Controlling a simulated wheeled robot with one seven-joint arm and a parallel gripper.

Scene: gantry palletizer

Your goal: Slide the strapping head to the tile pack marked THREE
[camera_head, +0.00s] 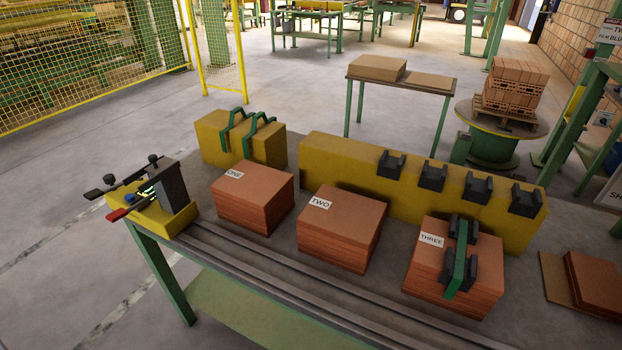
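The strapping head (172,186) appears to be the dark unit on a yellow base at the left end of the bench, by the near end of two dark rails (290,270). It has black levers, a red-ended handle and a blue knob. Tile pack ONE (253,205) is closest to it, then pack TWO (342,235), then pack THREE (440,275) at the right. All three are reddish-brown stacks with white labels, behind the rails. A green and black clamp-like piece (460,262) sits over pack THREE. My gripper is not in view.
Behind the packs stand a yellow block (265,150) with two green handle-like pieces and a long yellow block (345,165) with several black cradles. Loose tiles (597,280) lie at the right. The visible rails look clear between the strapping head and the front of pack THREE.

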